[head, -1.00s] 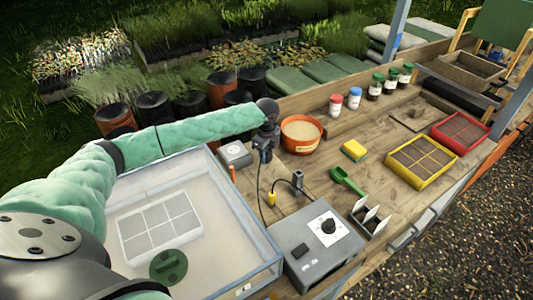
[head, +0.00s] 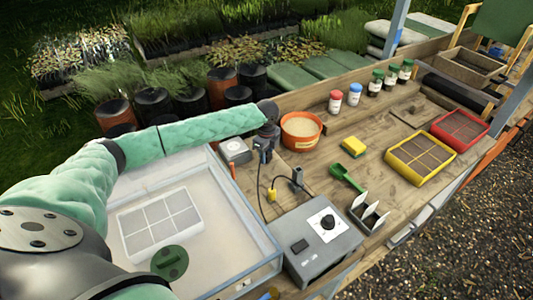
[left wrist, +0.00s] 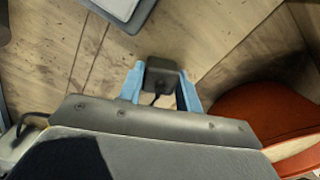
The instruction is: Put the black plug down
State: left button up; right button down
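My left gripper (head: 263,152) points down at the back of the wooden bench, between the small grey scale and the orange bowl. In the left wrist view its blue fingers (left wrist: 161,92) stand on both sides of the black plug (left wrist: 163,76) and appear to touch it. A black cable comes from the plug. In the head view the plug is mostly hidden by the gripper, and the cable (head: 260,190) runs down to the bench. I cannot tell whether the plug touches the wood. My right gripper is not in view.
The orange bowl (head: 301,131) stands close right of my gripper, the grey scale (head: 235,151) close left. A dark upright socket-like piece (head: 297,180), a yellow connector (head: 272,195) and a grey control box (head: 318,247) are nearer. Bare wood lies between bowl and yellow sponge (head: 354,146).

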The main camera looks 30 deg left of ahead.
aim_at(267, 154)
pick_arm(q)
jog(key=o, duration=0.3)
jog(key=shift+o, duration=0.5)
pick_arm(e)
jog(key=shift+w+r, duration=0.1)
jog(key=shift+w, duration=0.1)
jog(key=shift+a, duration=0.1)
pick_arm(q)
jog(key=shift+r, duration=0.3)
jog(key=shift+r+b, duration=0.3)
jog(key=shift+r, duration=0.1)
notch_tip(267, 154, up, 12)
jog(key=b, duration=0.4)
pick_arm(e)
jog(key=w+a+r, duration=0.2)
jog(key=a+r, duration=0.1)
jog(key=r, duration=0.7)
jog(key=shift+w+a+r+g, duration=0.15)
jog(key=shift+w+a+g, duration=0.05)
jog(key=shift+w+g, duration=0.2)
